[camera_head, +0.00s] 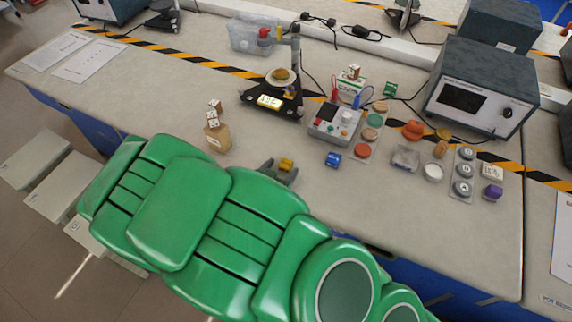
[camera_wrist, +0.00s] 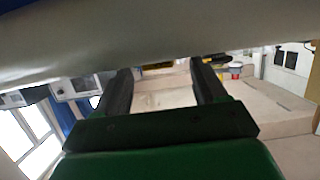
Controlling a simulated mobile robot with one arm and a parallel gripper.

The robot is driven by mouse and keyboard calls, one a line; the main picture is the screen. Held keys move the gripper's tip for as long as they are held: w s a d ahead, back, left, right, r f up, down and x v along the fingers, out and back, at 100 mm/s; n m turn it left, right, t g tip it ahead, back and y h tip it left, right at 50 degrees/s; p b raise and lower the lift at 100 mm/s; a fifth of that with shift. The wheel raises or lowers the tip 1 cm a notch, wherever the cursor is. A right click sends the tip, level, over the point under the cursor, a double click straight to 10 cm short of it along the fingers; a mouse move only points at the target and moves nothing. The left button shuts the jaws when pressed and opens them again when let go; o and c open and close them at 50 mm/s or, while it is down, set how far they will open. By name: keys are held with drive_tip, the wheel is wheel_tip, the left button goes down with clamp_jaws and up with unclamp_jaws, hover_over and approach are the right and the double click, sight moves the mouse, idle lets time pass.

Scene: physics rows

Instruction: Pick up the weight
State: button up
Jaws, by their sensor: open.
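My green arm reaches in from the bottom of the head view, and my gripper (camera_head: 278,170) is low over the front part of the bench. A small yellow-brass block (camera_head: 286,164) shows at its dark fingers; I cannot tell whether it lies between them or just behind. In the wrist view my gripper (camera_wrist: 161,68) has its two black fingers wide apart, with no held object clear between them. I cannot tell for sure which thing is the weight. A brass disc (camera_head: 443,133) and a small brass piece (camera_head: 440,149) lie farther right.
A small blue block (camera_head: 333,159) and a meter box (camera_head: 335,124) are to the right. The bench front right (camera_head: 440,230) is clear.

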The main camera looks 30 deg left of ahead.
sight(286, 165)
drive_tip(key=shift+x, duration=1.05)
drive_tip(key=c, duration=1.2)
